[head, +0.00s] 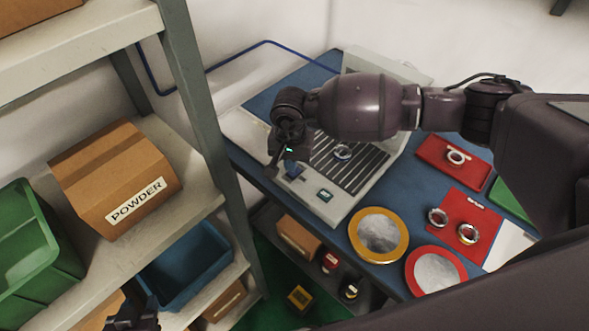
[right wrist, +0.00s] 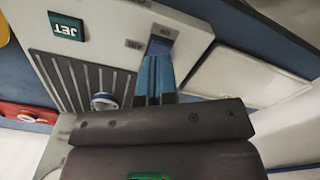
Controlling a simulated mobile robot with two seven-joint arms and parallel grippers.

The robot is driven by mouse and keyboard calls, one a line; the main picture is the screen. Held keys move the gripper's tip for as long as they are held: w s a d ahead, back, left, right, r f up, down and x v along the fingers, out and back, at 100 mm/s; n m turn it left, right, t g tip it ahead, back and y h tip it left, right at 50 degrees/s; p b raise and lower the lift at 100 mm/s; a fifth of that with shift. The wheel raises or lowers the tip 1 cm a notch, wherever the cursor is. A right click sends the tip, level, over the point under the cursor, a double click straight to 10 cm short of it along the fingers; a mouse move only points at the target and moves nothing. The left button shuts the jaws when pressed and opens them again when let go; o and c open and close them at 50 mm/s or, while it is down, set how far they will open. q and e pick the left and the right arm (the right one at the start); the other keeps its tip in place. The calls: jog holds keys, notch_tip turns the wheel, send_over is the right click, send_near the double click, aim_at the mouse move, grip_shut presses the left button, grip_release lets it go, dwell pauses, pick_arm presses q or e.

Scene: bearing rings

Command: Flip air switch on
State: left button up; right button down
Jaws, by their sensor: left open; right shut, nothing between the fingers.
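The grey machine (head: 345,205) with a slatted bed stands on the blue table. A small bluish switch (right wrist: 166,32) shows on its front panel, just past my fingertips in the right wrist view, beside a small dark label (right wrist: 134,44). My right gripper (head: 293,171), also in the right wrist view (right wrist: 156,62), is shut and empty, its blue fingers pointing at the switch. I cannot tell whether the fingers touch it, or which way it is set; the fingers hide part of it. My left gripper (head: 135,312) is open and empty at the bottom left, by the shelf.
A metal ring (head: 342,151) lies on the slatted bed. A green JET label (head: 325,195) marks the panel. Yellow-rimmed (head: 402,252) and red-rimmed (head: 462,270) round dishes and red mats (head: 482,180) with rings lie right. A shelf with a POWDER box (head: 115,175) stands left.

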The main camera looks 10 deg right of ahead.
pick_arm(q)
jog(key=shift+s+f, duration=0.1)
pick_arm(e)
jog(key=shift+f, duration=0.1)
pick_arm(q)
jog(key=shift+s+f, duration=0.25)
pick_arm(e)
jog(key=shift+f, duration=0.15)
pick_arm(q)
jog(key=shift+w+f+b, duration=0.15)
jog(key=shift+f+b, duration=0.2)
jog(key=shift+b, duration=0.15)
pick_arm(e)
jog(key=shift+f, duration=0.55)
pick_arm(q)
jog(key=shift+s+f+b, duration=0.4)
jog(key=shift+f, duration=0.2)
pick_arm(e)
jog(key=shift+f, duration=0.55)
jog(key=shift+r+p, duration=0.45)
jog(key=shift+r, duration=0.5)
jog(key=shift+r+p, duration=0.55)
jog(key=shift+r, duration=0.8)
jog(key=shift+r+p, duration=0.5)
jog(key=shift+r, duration=0.75)
pick_arm(q)
jog(key=r, duration=0.2)
jog(key=w+r, duration=0.1)
jog(key=r, duration=0.1)
